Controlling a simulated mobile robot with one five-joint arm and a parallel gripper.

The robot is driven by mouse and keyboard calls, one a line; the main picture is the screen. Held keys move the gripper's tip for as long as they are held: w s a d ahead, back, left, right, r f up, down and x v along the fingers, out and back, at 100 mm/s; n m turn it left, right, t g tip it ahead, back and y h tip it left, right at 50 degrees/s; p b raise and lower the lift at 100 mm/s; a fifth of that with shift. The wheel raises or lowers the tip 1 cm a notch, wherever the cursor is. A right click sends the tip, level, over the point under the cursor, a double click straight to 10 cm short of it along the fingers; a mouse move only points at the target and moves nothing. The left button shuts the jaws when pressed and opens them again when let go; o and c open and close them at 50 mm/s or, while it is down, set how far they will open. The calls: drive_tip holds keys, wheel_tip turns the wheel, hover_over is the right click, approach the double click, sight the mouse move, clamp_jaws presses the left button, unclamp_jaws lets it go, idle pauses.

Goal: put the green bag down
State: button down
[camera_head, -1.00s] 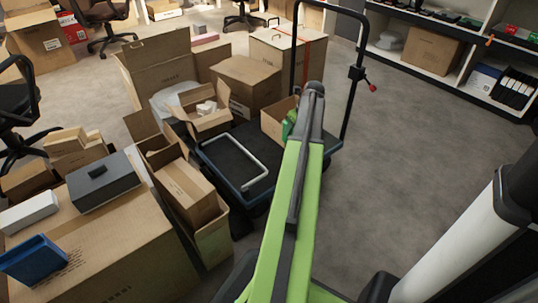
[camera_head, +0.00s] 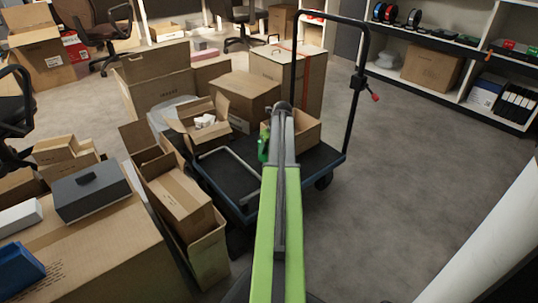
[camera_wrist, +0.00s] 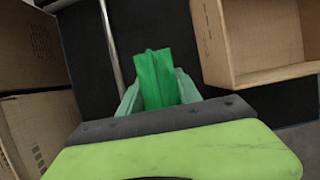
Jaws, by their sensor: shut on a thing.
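The green bag (camera_wrist: 153,78) is held between the two pale fingers of my gripper (camera_wrist: 157,95) in the wrist view. Behind it lies the dark deck of the cart, and a metal rail shows to its left; how high the bag is above the deck I cannot tell. In the head view, a green edge of the bag (camera_head: 263,147) shows to the left of my arm's end. The arm hides most of the bag and the gripper there.
Another open carton (camera_head: 180,137) with white contents is behind left. Stacked cartons crowd the left; the right floor is clear.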

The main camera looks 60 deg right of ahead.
wheel_tip(320, 180, down, 4)
drive_tip(key=shift+r+b, duration=0.2)
drive_tip(key=shift+b, duration=0.9)
drive_tip(key=shift+r, duration=0.3)
drive_tip(key=shift+f, duration=0.25)
drive_tip(key=c, duration=0.8)
unclamp_jaws()
drive_tip(key=shift+r, duration=0.1)
drive_tip(key=shift+c, duration=0.2)
drive_tip(key=p+v, duration=1.1)
drive_tip(key=shift+w+r, duration=0.1)
drive_tip(key=shift+r, duration=0.3)
drive_tip(key=shift+s+a+r+p, duration=0.1)
drive_tip(key=shift+s+r+p, duration=0.2)
drive_tip(key=shift+r+p, duration=0.1)
drive_tip(key=shift+f, duration=0.15)
